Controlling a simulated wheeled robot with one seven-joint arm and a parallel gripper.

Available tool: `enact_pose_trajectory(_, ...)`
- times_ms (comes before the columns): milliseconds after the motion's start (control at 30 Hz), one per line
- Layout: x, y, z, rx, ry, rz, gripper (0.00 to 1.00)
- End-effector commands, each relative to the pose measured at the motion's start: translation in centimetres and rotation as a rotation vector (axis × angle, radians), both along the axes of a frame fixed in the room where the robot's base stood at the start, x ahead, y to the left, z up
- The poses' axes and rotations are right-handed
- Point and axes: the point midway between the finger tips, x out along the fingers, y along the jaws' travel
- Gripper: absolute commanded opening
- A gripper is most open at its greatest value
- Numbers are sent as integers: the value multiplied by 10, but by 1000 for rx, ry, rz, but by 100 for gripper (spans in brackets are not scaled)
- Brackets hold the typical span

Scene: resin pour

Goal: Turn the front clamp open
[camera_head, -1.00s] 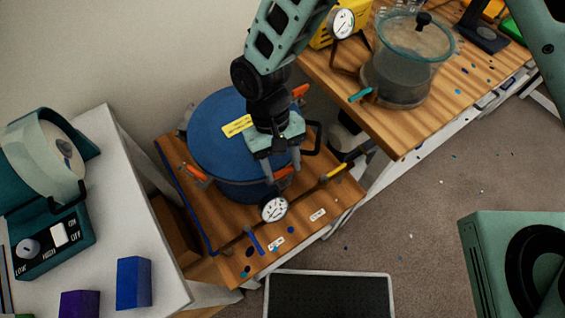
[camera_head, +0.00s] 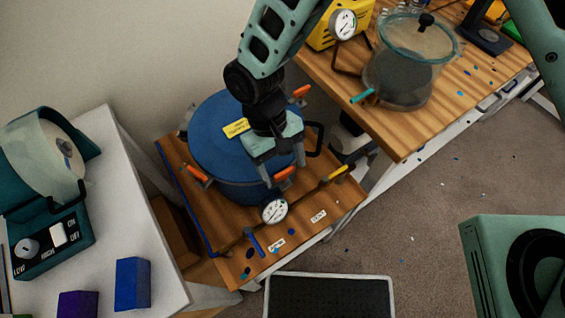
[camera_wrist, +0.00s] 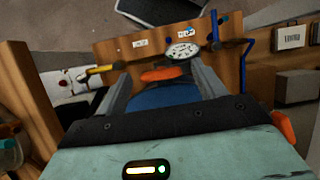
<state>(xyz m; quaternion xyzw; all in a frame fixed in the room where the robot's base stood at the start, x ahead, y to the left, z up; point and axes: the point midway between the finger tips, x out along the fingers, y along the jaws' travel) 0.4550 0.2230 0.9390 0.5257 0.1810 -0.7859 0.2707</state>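The blue pressure pot (camera_head: 222,135) stands on a wooden bench with its lid on. The front clamp (camera_head: 284,174) has an orange handle and sits at the pot's near rim. My gripper (camera_head: 284,169) is over that rim, pointing down. In the wrist view the clamp's orange handle (camera_wrist: 165,75) shows between my two spread fingers (camera_wrist: 160,88), with room on both sides. My gripper is open and holds nothing. The clamp's lower part is hidden. Other orange clamps sit at the left (camera_head: 195,173) and back right (camera_head: 300,91) of the lid.
A pressure gauge (camera_head: 274,210), a yellow-handled valve (camera_head: 335,173) and a blue-handled valve (camera_head: 254,240) lie just in front of the pot. A clear chamber (camera_head: 400,75) stands on the right table. A white table (camera_head: 130,215) is at left.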

Motion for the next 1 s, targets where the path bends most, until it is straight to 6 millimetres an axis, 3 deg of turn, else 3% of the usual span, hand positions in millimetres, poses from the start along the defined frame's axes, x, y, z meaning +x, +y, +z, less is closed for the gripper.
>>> enact_pose_trajectory(300,0,1,1,0,0,-2,69)
enact_pose_trajectory(467,6,5,16,3,-2,-3,69)
enact_pose_trajectory(1000,43,33,127,4,-3,-3,69)
